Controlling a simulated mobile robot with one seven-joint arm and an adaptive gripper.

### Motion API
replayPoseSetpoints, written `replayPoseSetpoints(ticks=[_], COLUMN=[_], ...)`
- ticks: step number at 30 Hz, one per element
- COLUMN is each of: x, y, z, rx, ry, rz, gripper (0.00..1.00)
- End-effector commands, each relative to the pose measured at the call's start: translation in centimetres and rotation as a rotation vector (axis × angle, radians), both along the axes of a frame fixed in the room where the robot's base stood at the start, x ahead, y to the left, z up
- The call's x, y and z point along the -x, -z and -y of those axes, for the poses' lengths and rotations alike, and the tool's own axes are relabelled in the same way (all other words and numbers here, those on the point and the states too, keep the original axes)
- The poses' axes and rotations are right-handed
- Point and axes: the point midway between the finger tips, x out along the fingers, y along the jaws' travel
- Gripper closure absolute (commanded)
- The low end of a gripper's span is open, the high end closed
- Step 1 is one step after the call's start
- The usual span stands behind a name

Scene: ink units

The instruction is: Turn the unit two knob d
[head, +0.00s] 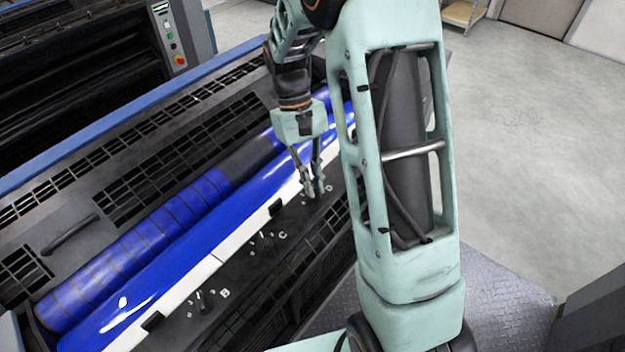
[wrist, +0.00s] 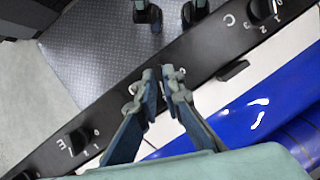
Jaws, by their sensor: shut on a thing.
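Knob d sits on the black control strip (head: 240,275) by the letter D in the head view. It is mostly hidden between my fingertips, so its pointer position cannot be told. My gripper (head: 314,190) points down at that spot and is shut on the knob. In the wrist view my gripper (wrist: 165,76) has its fingertips close together over the strip, between the C and E knobs.
Knob C (head: 264,241) and knob B (head: 205,302) lie along the same strip. The wrist view also shows knob E (wrist: 80,139). A shiny blue roller (head: 150,288) and a white band run beside the strip. Open floor (head: 530,130) lies to the right.

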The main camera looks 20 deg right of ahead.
Motion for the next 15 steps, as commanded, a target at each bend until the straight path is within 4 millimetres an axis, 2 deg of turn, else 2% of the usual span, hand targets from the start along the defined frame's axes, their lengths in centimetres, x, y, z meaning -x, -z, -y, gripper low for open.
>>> replayPoseSetpoints(ticks=[15], x=[-0.01], y=[0.00], z=[0.36], rx=[0.000], ry=[0.490], rz=[0.001], gripper=[1.00])
